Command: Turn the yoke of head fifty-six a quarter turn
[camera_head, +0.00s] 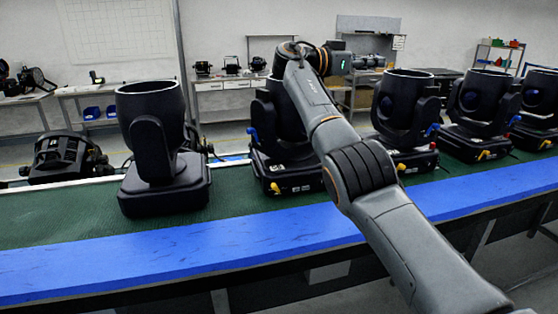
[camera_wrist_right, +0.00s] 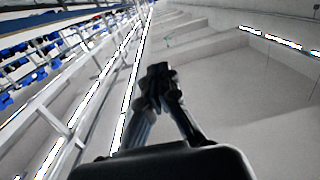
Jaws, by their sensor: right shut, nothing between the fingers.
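Several black moving heads stand in a row on a green bench mat (camera_head: 240,205). The nearest-left head (camera_head: 155,150) is upright, with its yoke arm facing me. A second head (camera_head: 275,130) is partly hidden behind my right arm. More heads stand to the right, among them one with blue and yellow parts (camera_head: 402,115). I cannot read any number, so I cannot tell which is head fifty-six. My right gripper (camera_wrist_right: 158,85) is shut and empty in the right wrist view, apart from any head. My right arm reaches up over the bench in the head view. My left gripper is not in view.
The bench has a blue front edge (camera_head: 200,250). A squat black unit (camera_head: 68,155) sits at the far left. Back tables (camera_head: 228,85) hold other fixtures and blue bins (camera_head: 92,113). A thin post (camera_head: 182,60) rises behind the first head. The mat's front strip is clear.

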